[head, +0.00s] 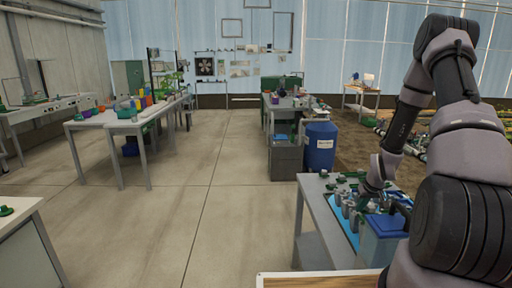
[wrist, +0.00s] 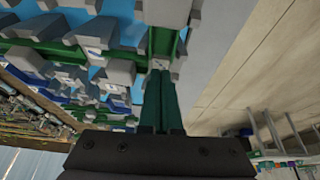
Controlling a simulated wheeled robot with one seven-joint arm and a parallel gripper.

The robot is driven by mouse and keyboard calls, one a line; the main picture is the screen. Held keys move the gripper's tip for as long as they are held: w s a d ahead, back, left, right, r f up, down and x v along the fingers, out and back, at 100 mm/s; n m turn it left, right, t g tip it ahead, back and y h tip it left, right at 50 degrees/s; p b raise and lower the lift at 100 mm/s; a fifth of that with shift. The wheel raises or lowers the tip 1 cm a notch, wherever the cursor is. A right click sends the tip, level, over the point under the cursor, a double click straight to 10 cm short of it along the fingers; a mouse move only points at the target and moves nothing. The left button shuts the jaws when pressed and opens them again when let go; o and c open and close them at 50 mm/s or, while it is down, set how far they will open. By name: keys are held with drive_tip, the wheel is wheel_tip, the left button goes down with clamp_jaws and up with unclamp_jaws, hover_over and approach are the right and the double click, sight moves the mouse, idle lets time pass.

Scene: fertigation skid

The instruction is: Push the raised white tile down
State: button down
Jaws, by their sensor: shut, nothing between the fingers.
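My gripper (wrist: 160,74) is shut, with its two dark green fingers side by side and nothing between them. In the wrist view its tips are at a small pale grey-white piece (wrist: 161,63) beside a green strip on the skid. I cannot tell whether this piece is the raised white tile, nor whether the tips touch it. In the head view my gripper (head: 365,203) is low over the skid bench (head: 318,205), and my arm hides part of it. No tile can be made out there.
Grey fittings (wrist: 165,12), green pipes and blue panels crowd the skid around my fingers. A blue-lidded box (head: 385,228) stands close by on the bench. A blue drum (head: 320,148) and a grey bin (head: 286,160) are behind. The floor to the left is clear.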

drive_tip(key=shift+f, duration=0.5)
wheel_tip(320, 180, up, 8)
idle(0.7)
